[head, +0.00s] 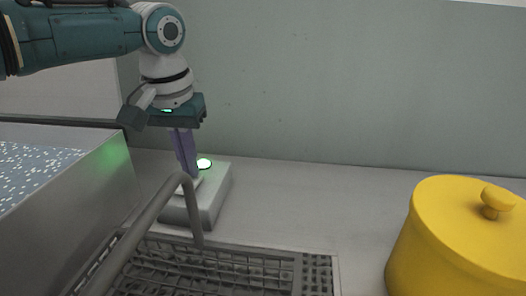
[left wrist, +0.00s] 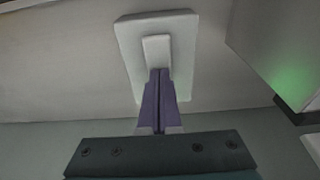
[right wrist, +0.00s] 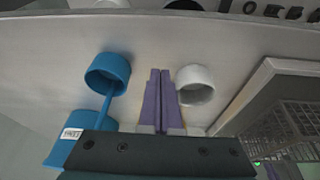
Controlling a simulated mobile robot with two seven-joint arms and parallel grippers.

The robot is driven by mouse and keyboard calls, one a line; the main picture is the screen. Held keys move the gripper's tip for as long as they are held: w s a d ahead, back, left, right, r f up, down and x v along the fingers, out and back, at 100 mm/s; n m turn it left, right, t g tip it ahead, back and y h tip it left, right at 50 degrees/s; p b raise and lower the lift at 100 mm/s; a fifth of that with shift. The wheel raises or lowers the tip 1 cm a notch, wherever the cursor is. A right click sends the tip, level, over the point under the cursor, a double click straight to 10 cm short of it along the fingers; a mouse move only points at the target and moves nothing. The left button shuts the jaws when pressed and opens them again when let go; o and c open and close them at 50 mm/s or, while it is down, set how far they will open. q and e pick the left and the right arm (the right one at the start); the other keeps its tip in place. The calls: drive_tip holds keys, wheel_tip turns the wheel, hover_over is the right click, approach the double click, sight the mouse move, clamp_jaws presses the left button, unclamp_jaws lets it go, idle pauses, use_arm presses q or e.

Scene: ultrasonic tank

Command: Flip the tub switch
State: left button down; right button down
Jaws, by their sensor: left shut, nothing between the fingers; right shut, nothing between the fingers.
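In the left wrist view, the box (left wrist: 132,50) carries a raised white rocker (left wrist: 156,48). My left gripper (head: 190,174) points down over the box, its purple fingers shut and empty. In the left wrist view the fingertips (left wrist: 159,72) are at the rocker's edge; I cannot tell whether they touch. My right gripper (right wrist: 160,72) is shut and empty, seen only in the right wrist view.
A wire basket with a grey handle (head: 190,215) stands in front of the switch box. A yellow lidded pot (head: 450,235) is at the right. In the right wrist view, a blue double-cup object (right wrist: 108,73) and a white cup (right wrist: 195,84) flank my right fingers.

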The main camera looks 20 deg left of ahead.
wheel_tip(320, 180, up, 8)
drive_tip(key=p, duration=0.7)
